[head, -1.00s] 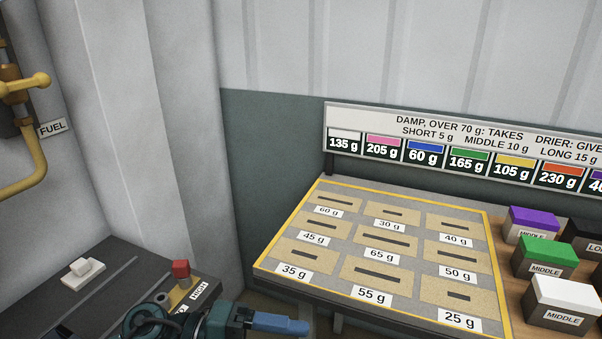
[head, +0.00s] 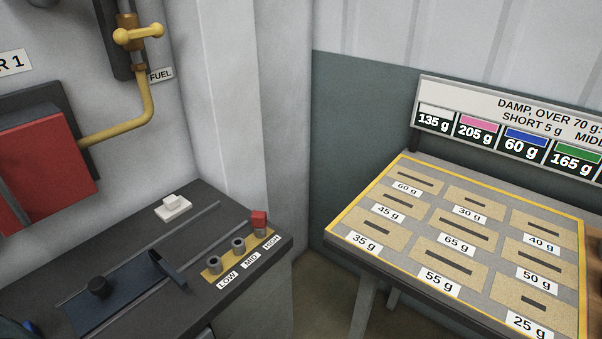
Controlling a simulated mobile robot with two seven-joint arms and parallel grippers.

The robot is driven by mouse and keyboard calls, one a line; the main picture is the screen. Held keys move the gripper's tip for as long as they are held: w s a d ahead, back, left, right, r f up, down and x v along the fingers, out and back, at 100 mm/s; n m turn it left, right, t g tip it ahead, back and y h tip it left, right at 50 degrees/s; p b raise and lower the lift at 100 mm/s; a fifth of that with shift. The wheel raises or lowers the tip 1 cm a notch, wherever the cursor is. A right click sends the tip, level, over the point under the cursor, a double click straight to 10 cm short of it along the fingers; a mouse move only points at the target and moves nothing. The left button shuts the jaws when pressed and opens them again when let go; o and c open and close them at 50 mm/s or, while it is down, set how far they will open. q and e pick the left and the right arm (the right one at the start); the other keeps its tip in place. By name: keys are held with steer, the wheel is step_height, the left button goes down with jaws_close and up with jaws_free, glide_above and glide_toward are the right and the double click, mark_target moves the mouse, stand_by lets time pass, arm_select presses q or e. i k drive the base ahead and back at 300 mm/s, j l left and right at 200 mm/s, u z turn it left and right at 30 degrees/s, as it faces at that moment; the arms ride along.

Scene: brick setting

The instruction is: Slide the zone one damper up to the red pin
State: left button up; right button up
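The red pin (head: 259,220) stands at the HIGH end of that strip, apart from the damper. Two grey sockets stand at LOW (head: 214,265) and MID (head: 239,246). My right gripper is not in view.
A white switch (head: 173,207) sits behind the track on the cabinet top (head: 120,240). A red box (head: 45,170) and a yellow fuel pipe (head: 148,100) are on the wall. A slotted weight tray (head: 343,225) stands to the right, across a gap.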

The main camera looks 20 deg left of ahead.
mark_target(104, 297)
steer(key=k+u, duration=0.15)
steer(key=u, duration=1.6)
